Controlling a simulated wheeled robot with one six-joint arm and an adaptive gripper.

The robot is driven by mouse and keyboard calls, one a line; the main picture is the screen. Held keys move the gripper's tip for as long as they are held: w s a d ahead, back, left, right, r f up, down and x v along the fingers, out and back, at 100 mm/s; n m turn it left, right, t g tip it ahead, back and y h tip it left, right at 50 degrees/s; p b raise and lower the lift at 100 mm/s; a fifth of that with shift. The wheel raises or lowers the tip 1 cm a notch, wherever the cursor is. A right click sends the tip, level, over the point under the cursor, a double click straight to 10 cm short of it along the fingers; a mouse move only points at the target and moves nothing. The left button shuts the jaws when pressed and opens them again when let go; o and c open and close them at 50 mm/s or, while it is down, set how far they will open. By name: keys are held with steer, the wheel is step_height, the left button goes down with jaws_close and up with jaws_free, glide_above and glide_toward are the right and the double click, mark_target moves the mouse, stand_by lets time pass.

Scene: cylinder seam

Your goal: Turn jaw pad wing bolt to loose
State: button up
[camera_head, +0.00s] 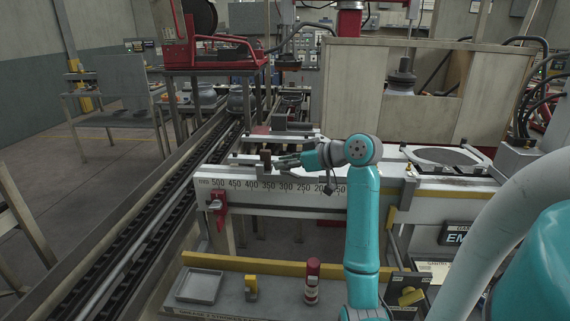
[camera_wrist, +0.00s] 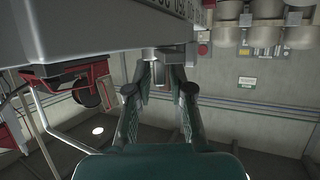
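My gripper (camera_head: 284,160) reaches left over the scaled beam. In the head view it is beside a small brown block (camera_head: 266,158) on a grey slide. In the wrist view the fingers of my gripper (camera_wrist: 161,78) are apart. A short grey post (camera_wrist: 155,82), possibly the wing bolt, shows between or just beyond them, under a large grey body (camera_wrist: 110,30). I see no clear contact with it. The bolt's wings and its turn angle cannot be made out in either view.
The beam with a number scale (camera_head: 270,186) runs across the middle. A red bracket with a grey knob (camera_head: 216,205) is on its left end.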

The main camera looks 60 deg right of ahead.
step_height(320, 180, up, 10)
steer(key=shift+f, duration=0.2)
stand_by(0.3)
